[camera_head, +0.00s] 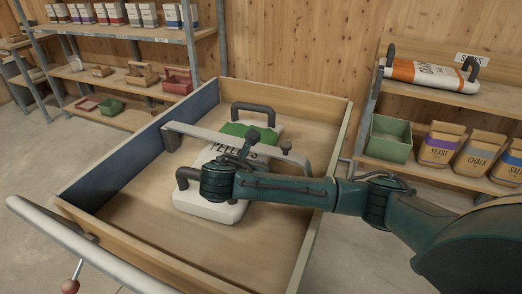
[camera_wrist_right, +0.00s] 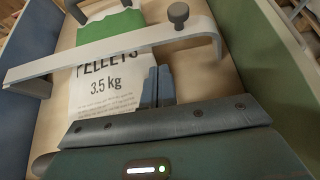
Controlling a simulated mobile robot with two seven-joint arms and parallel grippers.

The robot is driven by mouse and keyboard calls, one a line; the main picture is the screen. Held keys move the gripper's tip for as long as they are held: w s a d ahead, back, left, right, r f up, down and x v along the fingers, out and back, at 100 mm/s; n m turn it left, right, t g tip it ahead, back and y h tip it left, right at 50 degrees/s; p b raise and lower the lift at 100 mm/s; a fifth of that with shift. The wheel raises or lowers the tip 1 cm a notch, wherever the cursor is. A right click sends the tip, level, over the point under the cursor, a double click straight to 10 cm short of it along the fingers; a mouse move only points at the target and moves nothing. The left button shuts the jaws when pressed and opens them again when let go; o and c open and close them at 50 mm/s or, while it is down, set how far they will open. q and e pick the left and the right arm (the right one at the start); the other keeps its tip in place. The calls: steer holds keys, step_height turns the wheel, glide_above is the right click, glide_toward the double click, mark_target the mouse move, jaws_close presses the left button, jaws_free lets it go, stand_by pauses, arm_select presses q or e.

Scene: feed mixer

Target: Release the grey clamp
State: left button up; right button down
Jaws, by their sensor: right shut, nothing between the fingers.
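The grey clamp (camera_head: 203,133) is a flat bar lying across a white and green pellets bag (camera_head: 210,208) inside a wooden box. In the right wrist view, the clamp (camera_wrist_right: 110,55) spans the bag (camera_wrist_right: 105,95), with a dark knob (camera_wrist_right: 178,13) on top near its bent right end. The knob also shows in the head view (camera_head: 286,147). My right gripper (camera_head: 252,138) is over the bag. Its fingers (camera_wrist_right: 157,80) are shut and empty, pointing toward the bar, short of the knob and to its left. Contact with the bar cannot be told. My left gripper is out of view.
The box (camera_head: 160,248) has raised wooden walls around the bag, with bare floor beside it. The bag has dark handles (camera_head: 254,108). A pale rail (camera_head: 75,250) runs along the front, with a red-knobbed lever (camera_head: 70,286). Shelves with sacks (camera_head: 435,145) stand right.

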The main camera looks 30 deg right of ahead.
steer(key=b+x, duration=0.1)
steer(key=x, duration=0.8)
steer(key=shift+s+d, duration=0.1)
steer(key=shift+w+d+f, duration=0.15)
steer(key=shift+w+d, duration=0.1)
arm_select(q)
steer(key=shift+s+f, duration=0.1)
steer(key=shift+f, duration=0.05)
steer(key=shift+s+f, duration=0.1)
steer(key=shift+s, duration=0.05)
